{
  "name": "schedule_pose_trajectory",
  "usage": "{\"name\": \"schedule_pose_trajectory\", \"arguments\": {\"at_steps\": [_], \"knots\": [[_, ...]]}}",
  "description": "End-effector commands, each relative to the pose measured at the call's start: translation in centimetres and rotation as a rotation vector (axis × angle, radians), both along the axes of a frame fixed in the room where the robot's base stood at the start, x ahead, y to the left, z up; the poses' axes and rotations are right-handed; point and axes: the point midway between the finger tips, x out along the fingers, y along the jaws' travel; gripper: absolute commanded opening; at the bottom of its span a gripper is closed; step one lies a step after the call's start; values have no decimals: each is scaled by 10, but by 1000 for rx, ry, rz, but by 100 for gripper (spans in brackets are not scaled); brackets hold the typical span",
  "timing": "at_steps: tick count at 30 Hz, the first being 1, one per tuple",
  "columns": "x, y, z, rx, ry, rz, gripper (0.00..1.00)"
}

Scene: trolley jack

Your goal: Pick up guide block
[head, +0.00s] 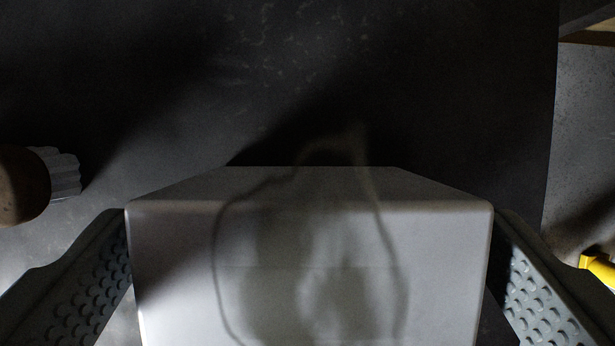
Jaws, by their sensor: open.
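A large pale grey block, which I take to be the guide block (310,270), fills the lower middle of the head view. Its lower part is cut off by the picture edge. My gripper (312,285) is open, with one dark, dimpled finger on each side of the block. The left finger lies close against the block's left side, and the right finger is close to its right side. I cannot tell whether either finger touches it. A shadow falls across the block's face.
The block stands over a dark, scuffed surface (270,50) that is mostly clear behind it. A brown rounded thing with a ribbed grey end (62,172) is at the left. A yellow object (598,268) shows at the right, beyond the surface's edge.

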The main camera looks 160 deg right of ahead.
Motion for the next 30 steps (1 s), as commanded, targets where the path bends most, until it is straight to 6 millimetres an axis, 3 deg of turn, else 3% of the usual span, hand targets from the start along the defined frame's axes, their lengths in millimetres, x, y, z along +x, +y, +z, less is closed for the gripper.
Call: {"name": "schedule_pose_trajectory", "arguments": {"at_steps": [4,12,23,30], "knots": [[7,3,-18,0,2,0,100],[8,3,-20,0,0,0,100],[8,3,-20,0,0,0,29],[8,3,-19,1,-2,0,27]]}}
